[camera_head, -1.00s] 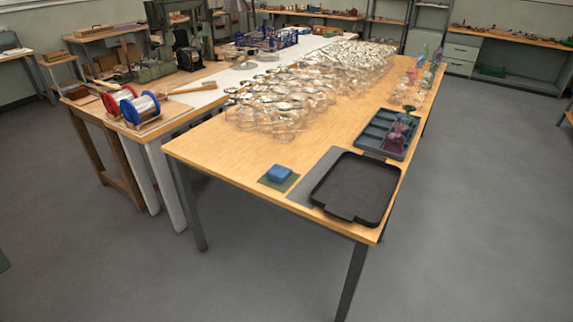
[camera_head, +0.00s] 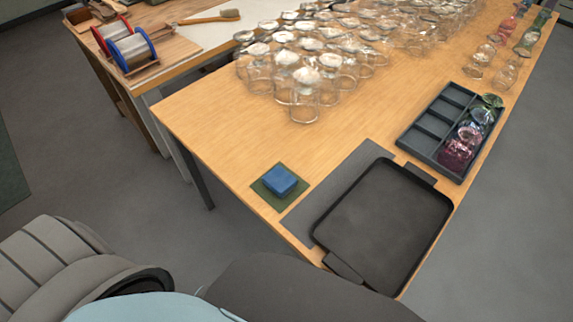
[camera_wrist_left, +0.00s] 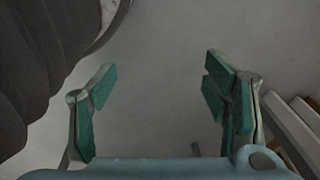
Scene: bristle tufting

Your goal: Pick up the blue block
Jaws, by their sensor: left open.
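The blue block (camera_head: 279,181) lies on a dark green mat (camera_head: 263,193) near the front-left corner of the wooden table. No gripper is near it in the head view; only parts of my arms and body show at the bottom. In the left wrist view my left gripper (camera_wrist_left: 158,88) is open, with green pads apart and nothing between them. Grey floor shows beyond the pads, and the block is not in that view. My right gripper is not seen in either view.
A black tray (camera_head: 385,220) on a grey mat (camera_head: 318,196) lies right of the block. Behind it is a dark compartment tray (camera_head: 425,137) with coloured glassware. Many clear glass jars (camera_head: 304,100) crowd the table further back. Bare wood lies between the jars and block.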

